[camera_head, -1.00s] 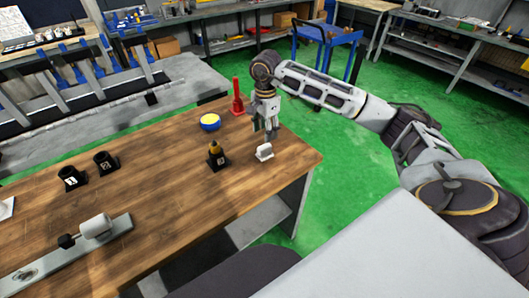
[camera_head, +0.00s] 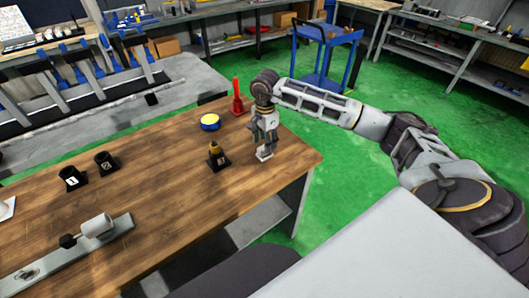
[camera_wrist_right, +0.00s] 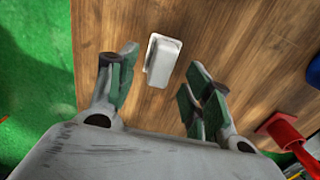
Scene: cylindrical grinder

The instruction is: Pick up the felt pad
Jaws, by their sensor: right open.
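The felt pad, a small white block (camera_head: 264,155), sits on the wooden table near its right edge. In the right wrist view the white pad (camera_wrist_right: 161,62) lies ahead, between the lines of the two fingers. My right gripper (camera_head: 265,144) points down just above the pad, and its fingers partly cover the pad in the head view. The right gripper (camera_wrist_right: 162,72) is open with nothing held, one finger on either side. My left gripper is not in view.
On the wooden table (camera_head: 150,190), a red upright tool (camera_head: 237,100), a yellow-topped blue tin (camera_head: 210,122) and a black holder with a yellow piece (camera_head: 217,156) stand close by. Two black holders are farther left. The table's right edge is near the pad.

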